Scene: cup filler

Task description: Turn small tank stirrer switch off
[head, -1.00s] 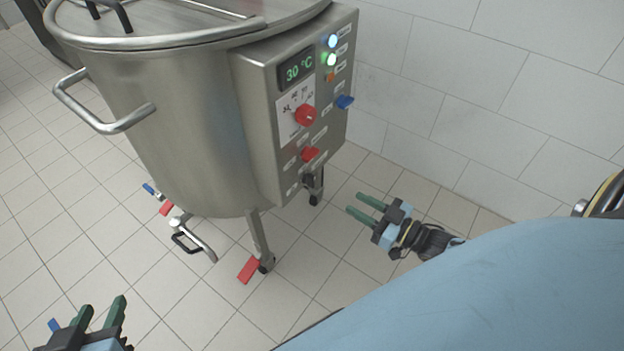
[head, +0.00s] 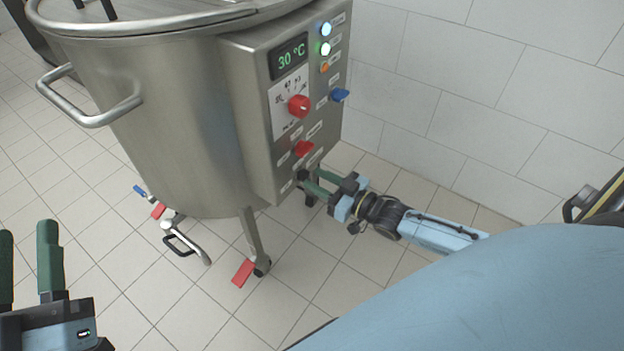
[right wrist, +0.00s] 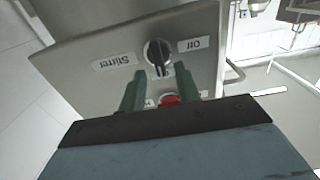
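The small tank (head: 170,110) is a steel vessel with a control box (head: 255,130) on its right side. The stirrer switch (right wrist: 158,52) is a black knob between the labels "Stirrer" and "Off" in the right wrist view. In the head view it is low on the box, mostly hidden by the fingertips. My right gripper (head: 310,182) is open, its green fingers pointing at the box. In the right wrist view the right gripper (right wrist: 160,74) has its tips just short of the knob, one to each side. My left gripper (head: 27,228) is open and empty at the left edge.
A red switch (head: 304,148), a red dial (head: 299,105) and a blue switch (head: 340,95) sit higher on the box, below a 30 °C display (head: 290,57). A tiled wall (head: 450,90) stands at the right. The tiled floor in front is clear.

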